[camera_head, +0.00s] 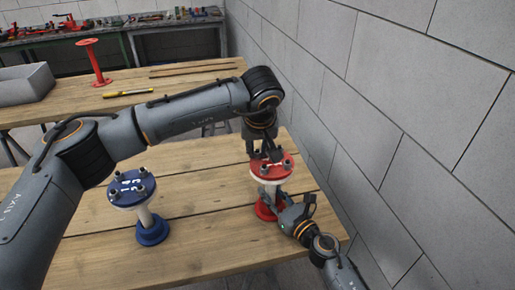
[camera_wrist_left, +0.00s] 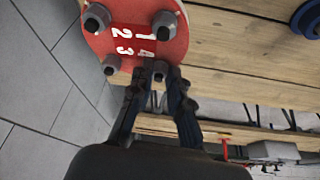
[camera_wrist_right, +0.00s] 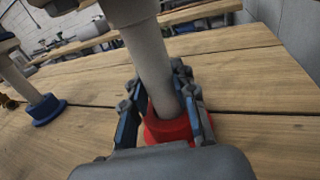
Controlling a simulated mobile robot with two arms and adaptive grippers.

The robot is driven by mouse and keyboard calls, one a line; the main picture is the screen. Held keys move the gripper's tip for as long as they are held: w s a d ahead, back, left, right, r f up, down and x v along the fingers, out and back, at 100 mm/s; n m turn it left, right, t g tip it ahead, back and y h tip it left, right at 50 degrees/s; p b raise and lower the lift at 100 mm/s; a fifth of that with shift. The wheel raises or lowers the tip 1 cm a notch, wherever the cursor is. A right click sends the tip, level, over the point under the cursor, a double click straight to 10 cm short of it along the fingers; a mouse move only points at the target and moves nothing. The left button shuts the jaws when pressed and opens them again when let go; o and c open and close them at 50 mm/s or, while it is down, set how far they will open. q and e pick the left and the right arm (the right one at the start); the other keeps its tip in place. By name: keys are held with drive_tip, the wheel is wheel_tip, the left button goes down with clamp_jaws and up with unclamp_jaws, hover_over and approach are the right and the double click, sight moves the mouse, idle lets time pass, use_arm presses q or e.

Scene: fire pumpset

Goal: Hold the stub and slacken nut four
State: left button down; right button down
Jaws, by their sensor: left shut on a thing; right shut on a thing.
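The red stub (camera_head: 272,172) stands upright at the right end of the near table, with a red numbered top flange and a red foot. Its grey pipe (camera_wrist_right: 148,55) shows in the right wrist view. My right gripper (camera_wrist_right: 163,95) is shut around that pipe just above the red foot (camera_wrist_right: 168,128). My left gripper (camera_head: 266,156) reaches down onto the top flange from above. In the left wrist view its fingers are shut on nut four (camera_wrist_left: 158,70), beside the painted 4. The other nuts, such as one by the 1 (camera_wrist_left: 163,25), stand free on the flange.
A blue stub (camera_head: 140,207) with nuts on its flange stands to the left on the same table. A grey block wall (camera_head: 400,120) rises close on the right. The far table holds a red stand (camera_head: 94,62), a grey bin (camera_head: 25,84) and a yellow tool (camera_head: 128,93).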

use_arm(q)
drive_tip(key=n, duration=0.2)
drive_tip(key=n+y, duration=0.1)
drive_tip(key=shift+w+d+n, duration=0.1)
drive_tip(key=shift+d+n, duration=0.2)
drive_tip(key=shift+n, duration=0.1)
drive_tip(key=n+y, duration=0.1)
drive_tip(key=n, duration=0.1)
drive_tip(key=n+g+y, duration=0.1)
drive_tip(key=n, duration=0.1)
drive_tip(key=shift+w+d+n, duration=0.15)
drive_tip(key=shift+d+n, duration=0.05)
drive_tip(key=shift+n, duration=0.1)
drive_tip(key=n, duration=0.1)
drive_tip(key=n+g, duration=0.1)
drive_tip(key=n, duration=0.1)
drive_tip(key=shift+w+d+n+g+y, duration=0.1)
drive_tip(key=shift+w+n+g+y, duration=0.1)
drive_tip(key=shift+n+g+y, duration=0.1)
drive_tip(key=shift+w+n+g, duration=0.15)
drive_tip(key=shift+n+g, duration=0.25)
drive_tip(key=shift+n, duration=0.55)
drive_tip(key=shift+w+n+g, duration=0.1)
drive_tip(key=shift+n+g, duration=0.3)
drive_tip(key=shift+n, duration=0.55)
drive_tip(key=c, duration=1.3)
unclamp_jaws()
drive_tip(key=shift+o, duration=0.2)
